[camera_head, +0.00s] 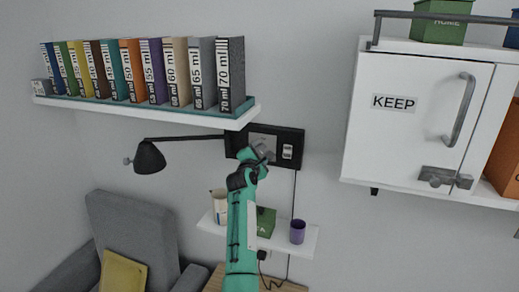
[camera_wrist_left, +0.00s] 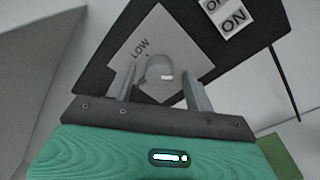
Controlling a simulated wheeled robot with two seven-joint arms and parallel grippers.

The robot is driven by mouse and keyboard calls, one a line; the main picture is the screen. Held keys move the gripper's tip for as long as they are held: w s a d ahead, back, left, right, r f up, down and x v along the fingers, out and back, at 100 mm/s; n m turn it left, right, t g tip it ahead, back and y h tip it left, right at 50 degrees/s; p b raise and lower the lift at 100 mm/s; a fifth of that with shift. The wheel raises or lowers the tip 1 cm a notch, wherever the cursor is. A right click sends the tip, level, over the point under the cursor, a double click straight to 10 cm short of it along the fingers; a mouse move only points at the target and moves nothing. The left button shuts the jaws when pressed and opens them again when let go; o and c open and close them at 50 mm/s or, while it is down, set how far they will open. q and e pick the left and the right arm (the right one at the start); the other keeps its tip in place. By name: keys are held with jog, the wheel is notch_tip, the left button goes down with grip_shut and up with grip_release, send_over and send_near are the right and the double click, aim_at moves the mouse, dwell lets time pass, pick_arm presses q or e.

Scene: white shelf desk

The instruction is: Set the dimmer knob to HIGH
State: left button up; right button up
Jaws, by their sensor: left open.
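The dimmer knob (camera_wrist_left: 158,66) is a round grey knob on a light plate (camera_wrist_left: 182,33) marked LOW at its upper left. A small white mark shows on the knob's lower right; no HIGH label is readable. The plate also shows in the head view (camera_head: 263,138) on a dark wall panel (camera_head: 294,135), its lower part covered by my gripper. My left gripper (camera_head: 262,152) is open in front of the plate. In the left wrist view its fingers (camera_wrist_left: 159,75) stand on either side of the knob; I cannot tell whether they touch it.
A switch (camera_head: 287,151) labelled ON sits right of the plate. A black lamp (camera_head: 150,157) reaches out at left. A shelf of binders (camera_head: 245,118) hangs above, and a small shelf (camera_head: 308,243) with a purple cup (camera_head: 297,231) is below. A white cabinet (camera_head: 410,140) is at right.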

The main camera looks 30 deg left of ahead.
pick_arm(q)
jog(key=shift+w, duration=0.25)
jog(key=shift+c, duration=0.2)
jog(key=c, duration=0.9)
jog(key=shift+f+m, duration=0.1)
jog(key=shift+m, duration=0.2)
